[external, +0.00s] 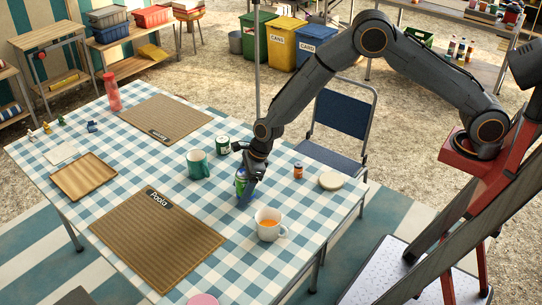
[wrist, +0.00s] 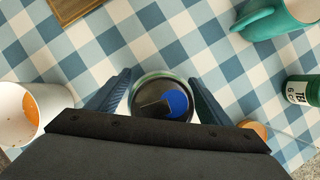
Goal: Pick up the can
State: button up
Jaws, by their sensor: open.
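A green can with blue on it (external: 240,181) stands on the checked table, partly hidden by my gripper (external: 246,188). In the wrist view my gripper (wrist: 160,85) is open, with one finger on each side of this can's round dark top (wrist: 160,99), which has a blue patch. I cannot tell whether the fingers touch it. A second green can with a pale label (external: 222,145) stands farther back, apart from my gripper. It also shows at the right of the wrist view (wrist: 301,90).
A teal mug (external: 198,163) stands left of my gripper. A white mug with orange drink (external: 268,226) stands in front, right. A small orange jar (external: 298,171) and a pale round disc (external: 331,180) are to the right. A brown mat (external: 158,240) lies front left.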

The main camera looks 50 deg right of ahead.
jog(key=c, duration=1.4)
